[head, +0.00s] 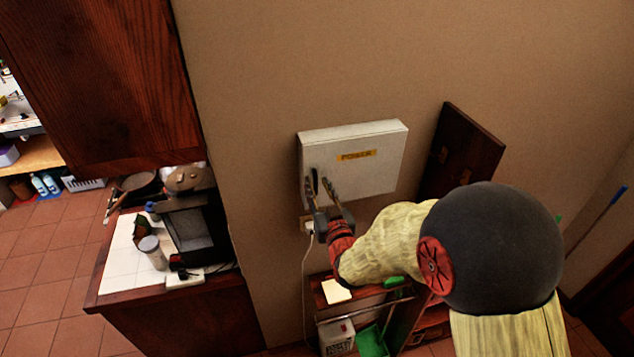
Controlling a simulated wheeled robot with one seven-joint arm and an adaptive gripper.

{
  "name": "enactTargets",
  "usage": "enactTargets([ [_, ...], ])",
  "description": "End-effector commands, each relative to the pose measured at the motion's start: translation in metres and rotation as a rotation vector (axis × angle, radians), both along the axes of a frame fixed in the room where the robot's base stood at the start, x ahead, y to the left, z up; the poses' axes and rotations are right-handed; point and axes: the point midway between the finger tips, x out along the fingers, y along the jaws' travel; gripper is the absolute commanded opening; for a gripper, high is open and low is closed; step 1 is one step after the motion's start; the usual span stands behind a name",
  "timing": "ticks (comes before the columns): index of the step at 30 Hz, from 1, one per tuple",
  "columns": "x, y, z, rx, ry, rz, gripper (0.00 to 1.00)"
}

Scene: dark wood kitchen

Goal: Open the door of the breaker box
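The breaker box (378,173) is a pale grey-white box on the brown wall, with a yellow "POWER" label on its front. Its door looks shut. My gripper (321,182) is at the lower left part of the box's front, with its fingers pointing up toward the door. The fingers look spread apart, with a gap between them. A dark oval shape by the left finger may be the door's handle, but it is too small to be sure. Whether the fingers touch the door cannot be told.
A wall socket with a white cable (305,250) is just below the box. A dark wooden panel (468,150) stands to the right. A low wooden shelf (322,284) is underneath. A counter (120,275) with a black appliance (197,232) is at the left, below a wooden cabinet (100,85).

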Motion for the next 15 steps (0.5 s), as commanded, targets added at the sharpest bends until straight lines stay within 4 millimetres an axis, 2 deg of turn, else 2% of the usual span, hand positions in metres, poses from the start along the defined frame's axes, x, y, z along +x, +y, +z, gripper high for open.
enactTargets([
  [6, 0.0112, 0.0031, -0.0008, 0.0, 0.001, 0.0, 0.27],
  [15, 0.0118, 0.0033, -0.0008, 0.0, 0.001, 0.0, 0.26],
])
